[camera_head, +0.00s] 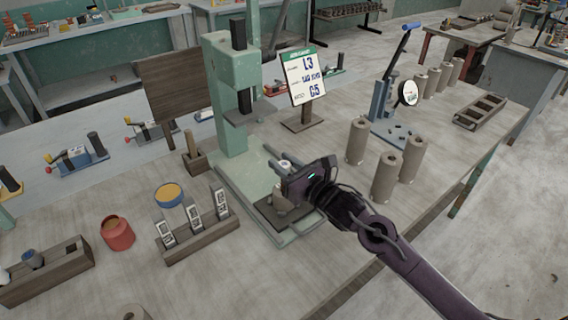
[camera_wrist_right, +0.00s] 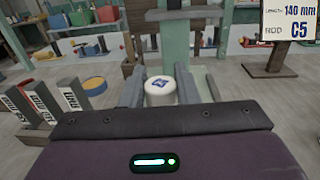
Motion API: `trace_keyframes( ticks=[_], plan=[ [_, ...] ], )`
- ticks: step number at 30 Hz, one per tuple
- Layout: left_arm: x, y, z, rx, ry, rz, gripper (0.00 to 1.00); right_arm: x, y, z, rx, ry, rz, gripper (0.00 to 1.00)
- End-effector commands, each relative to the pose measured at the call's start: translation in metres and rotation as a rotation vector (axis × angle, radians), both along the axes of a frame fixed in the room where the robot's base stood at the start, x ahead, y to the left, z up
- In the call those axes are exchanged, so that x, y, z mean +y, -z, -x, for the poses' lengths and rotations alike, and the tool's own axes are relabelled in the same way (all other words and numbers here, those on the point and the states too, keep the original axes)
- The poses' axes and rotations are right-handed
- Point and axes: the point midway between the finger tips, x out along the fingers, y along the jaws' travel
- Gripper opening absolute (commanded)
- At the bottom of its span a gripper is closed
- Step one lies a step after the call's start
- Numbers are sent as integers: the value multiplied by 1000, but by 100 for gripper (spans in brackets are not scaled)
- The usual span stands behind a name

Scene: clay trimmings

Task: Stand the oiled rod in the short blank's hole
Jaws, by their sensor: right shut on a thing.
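My right gripper (camera_head: 287,180) is over the base of the green press (camera_head: 233,90) and is shut on a pale cylindrical piece (camera_wrist_right: 160,90) with a blue mark on its white top. The top of this piece also shows in the head view (camera_head: 285,163). I cannot tell whether it is the oiled rod or a blank, as my gripper hides its lower part. A beige shape (camera_head: 279,190) shows just below the gripper, over the dark plate on the press base; contact is hidden. Several beige blanks with holes stand upright to the right, one of them nearby (camera_head: 386,177). My left gripper is not in view.
A sign (camera_head: 306,75) reads L3, 140 mm, C5. A wooden rack (camera_head: 195,240) with three labelled uprights, a red pot (camera_head: 117,232) and a yellow-topped pot (camera_head: 170,194) stand left of the press. The table's front right is clear.

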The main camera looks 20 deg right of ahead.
Motion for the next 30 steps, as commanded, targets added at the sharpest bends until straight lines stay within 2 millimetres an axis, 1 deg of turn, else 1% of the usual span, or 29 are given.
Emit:
trace_keyframes(
  ticks=[17, 30],
  plan=[
    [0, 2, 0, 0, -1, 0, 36, 0, 2, 0, -1, 0, 0, 5],
    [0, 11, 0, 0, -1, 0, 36, 0, 8, 0, 0, -1, 1, 5]
  ],
)
